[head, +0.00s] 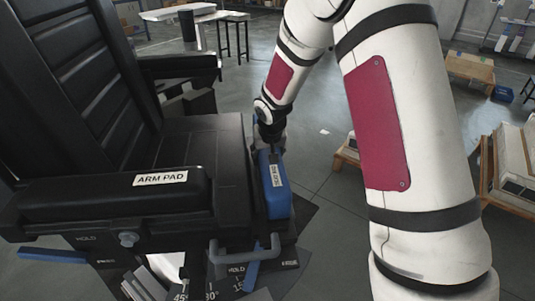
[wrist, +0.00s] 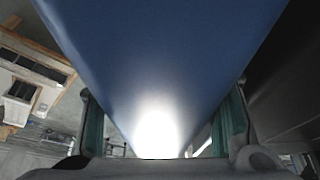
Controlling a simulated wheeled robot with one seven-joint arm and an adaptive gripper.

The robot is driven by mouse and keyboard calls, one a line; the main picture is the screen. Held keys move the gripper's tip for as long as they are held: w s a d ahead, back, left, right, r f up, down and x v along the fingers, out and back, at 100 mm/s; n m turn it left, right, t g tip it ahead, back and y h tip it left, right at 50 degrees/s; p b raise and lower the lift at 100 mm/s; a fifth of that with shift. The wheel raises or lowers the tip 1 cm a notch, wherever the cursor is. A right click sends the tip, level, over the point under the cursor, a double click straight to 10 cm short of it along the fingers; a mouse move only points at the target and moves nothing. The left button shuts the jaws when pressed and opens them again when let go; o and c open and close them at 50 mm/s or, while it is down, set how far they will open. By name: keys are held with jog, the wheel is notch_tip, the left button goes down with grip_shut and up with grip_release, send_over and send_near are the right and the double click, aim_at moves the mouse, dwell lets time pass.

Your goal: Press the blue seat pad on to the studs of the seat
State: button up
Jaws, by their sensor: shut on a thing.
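The blue seat pad (head: 272,186) is upright at the right-hand edge of the black seat (head: 205,140), with a white label on its top. My gripper (head: 268,140) is shut on the far part of the pad. In the wrist view the blue pad (wrist: 160,60) fills the middle between my two fingers (wrist: 160,135). The seat's dark side (wrist: 290,70) shows close on the right there. The studs are hidden, and I cannot tell whether the pad touches the seat.
The black arm pad (head: 110,195) lies in front of the seat. A grey handle (head: 245,248) and a blue lever (head: 252,275) sit below the pad. Low wooden pallets (head: 348,155) stand on the floor to the right.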

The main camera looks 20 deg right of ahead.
jog(key=shift+f+b, duration=1.45)
jog(key=shift+b, duration=0.1)
dwell(3.5)
jog(key=o, duration=1.8)
jog(key=shift+a, duration=0.1)
jog(key=shift+o, duration=0.7)
jog(key=shift+w+a+r, duration=0.1)
jog(key=shift+a+r, duration=0.05)
jog(key=shift+r, duration=0.2)
jog(key=shift+c, duration=0.5)
jog(key=shift+r+p, duration=0.35)
jog(key=shift+p, duration=0.05)
jog(key=shift+r+p, duration=0.35)
jog(key=shift+r, duration=0.15)
